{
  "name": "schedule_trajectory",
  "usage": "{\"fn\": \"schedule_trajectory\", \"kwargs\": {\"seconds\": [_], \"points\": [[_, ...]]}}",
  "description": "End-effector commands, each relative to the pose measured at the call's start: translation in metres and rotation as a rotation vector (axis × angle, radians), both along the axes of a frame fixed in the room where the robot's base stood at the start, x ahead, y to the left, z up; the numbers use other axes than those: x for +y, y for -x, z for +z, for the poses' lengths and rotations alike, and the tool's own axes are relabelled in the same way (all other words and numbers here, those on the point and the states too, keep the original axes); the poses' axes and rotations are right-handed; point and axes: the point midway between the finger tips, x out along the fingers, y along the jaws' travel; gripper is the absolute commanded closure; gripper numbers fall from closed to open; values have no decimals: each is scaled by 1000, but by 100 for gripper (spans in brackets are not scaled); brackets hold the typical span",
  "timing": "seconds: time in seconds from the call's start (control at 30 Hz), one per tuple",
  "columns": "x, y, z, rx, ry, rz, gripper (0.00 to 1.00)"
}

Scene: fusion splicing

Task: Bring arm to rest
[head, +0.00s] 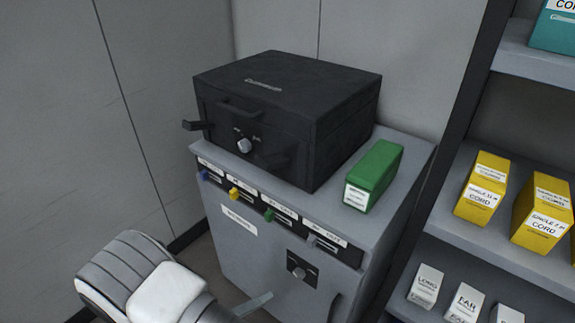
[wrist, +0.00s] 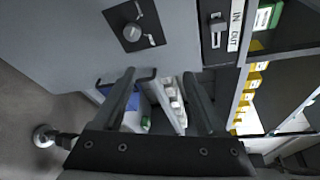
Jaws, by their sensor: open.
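My gripper (wrist: 160,76) is open in the wrist view, with its two dark fingers apart and nothing held between them. In the head view my pale, padded arm (head: 140,282) is at the lower left, in front of the grey cabinet (head: 240,262). My gripper cannot be made out clearly there. In the wrist view the cabinet front (wrist: 75,40) with its round knob (wrist: 132,32) is beyond the fingers, and I see no contact with it.
A black box unit (head: 262,105) and a green box (head: 374,175) sit on the cabinet. Shelves (head: 490,258) at right hold yellow boxes (head: 482,187) and small white boxes (head: 426,286). A slider marked IN and OUT (wrist: 216,30) is near my gripper. Wall and floor at left look clear.

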Motion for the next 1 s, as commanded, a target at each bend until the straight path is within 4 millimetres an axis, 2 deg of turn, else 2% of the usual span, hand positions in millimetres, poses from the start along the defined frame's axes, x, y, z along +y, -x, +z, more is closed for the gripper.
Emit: {"fn": "schedule_trajectory", "kwargs": {"seconds": [0.03, 0.1, 0.47, 0.77, 1.0], "points": [[-6, -7, 17, -34, -72, -69, 26], [-14, -12, 36, -84, -161, -159, 26], [-68, -26, 127, -391, -585, -641, 26], [-115, -17, 192, -701, -893, -1056, 26], [-148, -1, 237, -977, -1113, -1389, 26]]}}
